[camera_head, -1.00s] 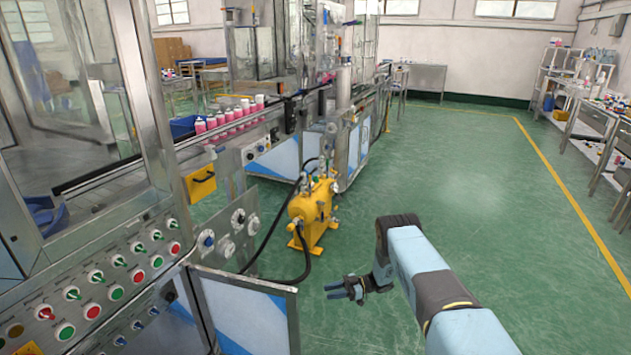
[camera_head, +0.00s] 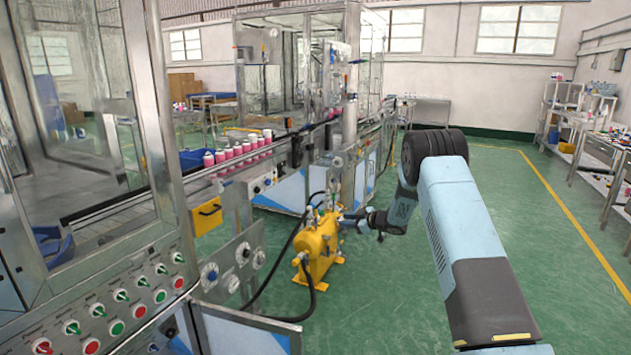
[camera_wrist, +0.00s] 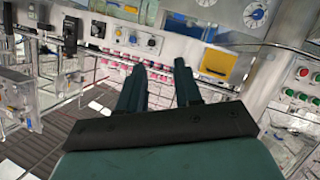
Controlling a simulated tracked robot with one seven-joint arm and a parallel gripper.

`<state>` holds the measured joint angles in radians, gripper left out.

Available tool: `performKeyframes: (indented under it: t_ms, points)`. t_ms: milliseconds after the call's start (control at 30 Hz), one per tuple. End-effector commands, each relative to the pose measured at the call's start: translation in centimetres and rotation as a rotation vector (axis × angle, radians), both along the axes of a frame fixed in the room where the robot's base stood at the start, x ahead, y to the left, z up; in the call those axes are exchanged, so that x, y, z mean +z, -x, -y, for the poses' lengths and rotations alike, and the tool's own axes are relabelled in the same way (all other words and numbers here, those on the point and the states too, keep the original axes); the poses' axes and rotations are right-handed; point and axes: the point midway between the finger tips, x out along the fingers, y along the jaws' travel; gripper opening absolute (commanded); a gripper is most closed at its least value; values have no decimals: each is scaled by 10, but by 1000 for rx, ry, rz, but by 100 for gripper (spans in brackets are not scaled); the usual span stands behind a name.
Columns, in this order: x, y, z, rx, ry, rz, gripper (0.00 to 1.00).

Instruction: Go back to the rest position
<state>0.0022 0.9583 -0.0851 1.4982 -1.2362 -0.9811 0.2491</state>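My gripper (camera_head: 347,219) is at the end of my raised, bent arm, right of the picture's middle in the head view. It points left, and its tips overlap the top right of the yellow pump-like unit (camera_head: 318,246); I cannot tell the gap in depth. In the wrist view my gripper (camera_wrist: 158,68) shows two dark fingers spread apart with nothing held between them. Beyond them the wrist view shows the machine line with its yellow box (camera_wrist: 216,63) and pink cans (camera_wrist: 150,72).
The control panel (camera_head: 125,315) with red and green buttons stands at the front left. A row of pink cans (camera_head: 238,151) lines the conveyor. A black hose (camera_head: 275,260) curves beside the yellow unit. Green floor (camera_head: 530,235) is open to the right, before shelves (camera_head: 590,150).

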Motion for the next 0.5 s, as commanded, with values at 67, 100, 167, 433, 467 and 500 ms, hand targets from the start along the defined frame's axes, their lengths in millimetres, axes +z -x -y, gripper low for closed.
performKeyframes:
  t_ms: [67, 100, 167, 433, 467, 500]
  points:
    - [35, -3, 8, -66, 18, 16, 34]
    - [50, -3, 13, -101, 27, 21, 34]
    - [72, -3, 20, -152, 38, 26, 34]
    - [167, 16, 54, -377, 81, 27, 34]
    - [176, 20, 57, -402, 85, 25, 34]
    - [188, 26, 63, -434, 89, 21, 34]
